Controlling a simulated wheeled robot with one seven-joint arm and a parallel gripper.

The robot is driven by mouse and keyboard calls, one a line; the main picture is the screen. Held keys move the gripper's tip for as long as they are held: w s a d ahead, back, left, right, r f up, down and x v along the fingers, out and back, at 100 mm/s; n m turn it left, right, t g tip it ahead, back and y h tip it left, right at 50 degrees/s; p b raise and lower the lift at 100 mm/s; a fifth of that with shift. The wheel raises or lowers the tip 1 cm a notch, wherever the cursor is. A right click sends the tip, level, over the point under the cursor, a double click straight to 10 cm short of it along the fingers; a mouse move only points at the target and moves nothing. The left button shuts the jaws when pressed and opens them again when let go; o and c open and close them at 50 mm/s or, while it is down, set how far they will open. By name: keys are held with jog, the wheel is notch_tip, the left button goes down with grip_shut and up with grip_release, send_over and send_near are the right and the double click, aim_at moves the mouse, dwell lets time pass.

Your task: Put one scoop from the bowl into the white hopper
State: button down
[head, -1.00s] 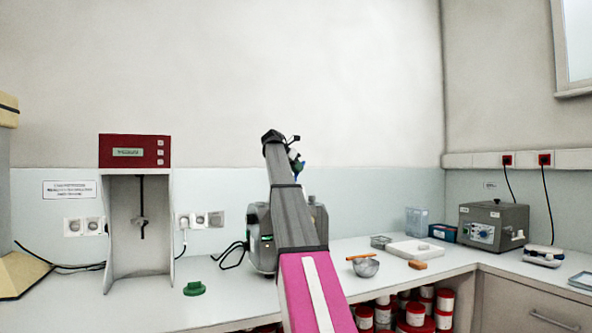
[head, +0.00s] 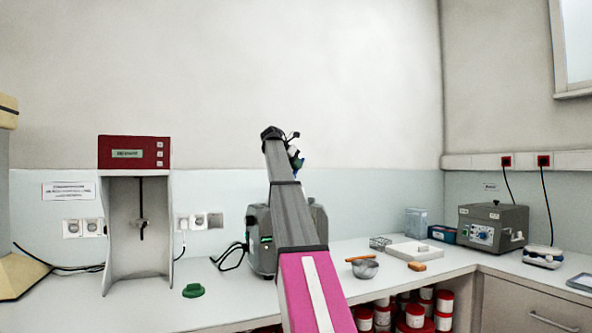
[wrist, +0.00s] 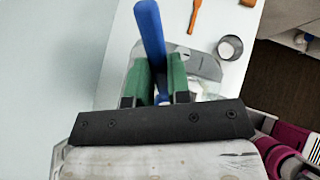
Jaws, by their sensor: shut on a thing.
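My gripper (wrist: 160,90) has green fingers shut on a blue-handled scoop (wrist: 151,35), held above the grey mill (wrist: 205,62). The handle slants up past the fingers; the scoop's working end and any load are hidden. In the head view a bit of the blue scoop (head: 299,163) shows at the end of my raised arm. The grey mill (head: 262,240) stands behind my arm. A pale part shows beside the fingers in the wrist view, but I cannot tell if it is the white hopper. The bowl (head: 366,269) stands on the counter to the right, and shows in the wrist view (wrist: 230,48).
An orange spatula (head: 360,258) lies by the bowl, with an orange block (head: 417,266) and white tray (head: 416,252) to the right. A green object (head: 193,290) and red-topped stand (head: 135,152) are left. Red-and-white tubs (head: 415,316) sit under the counter.

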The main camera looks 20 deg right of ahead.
jog(key=shift+r, duration=2)
